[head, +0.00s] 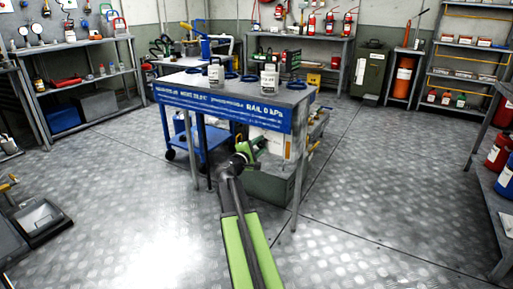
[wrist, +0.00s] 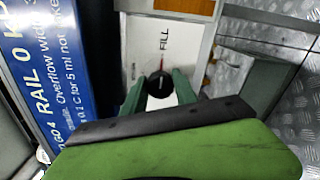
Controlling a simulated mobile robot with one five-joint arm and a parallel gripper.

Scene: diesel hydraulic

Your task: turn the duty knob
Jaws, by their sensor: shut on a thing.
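The duty knob (wrist: 160,82) is a dark round knob with a pale pointer line, on a white panel (wrist: 145,35) in the wrist view. The word FILL and a thin red mark stand just above it there. My gripper (wrist: 159,88) has its green fingers on both sides of the knob and is shut on it. In the head view my gripper (head: 256,146) reaches the front of a white box (head: 291,147) under the blue-edged table. The knob is hidden by my gripper in that view.
The table (head: 225,100) has a blue lettered front edge and carries pale canisters (head: 269,77) and blue rings. The blue sign (wrist: 45,70) lies close left of my gripper in the wrist view. A dark green-grey box (head: 270,187) sits below.

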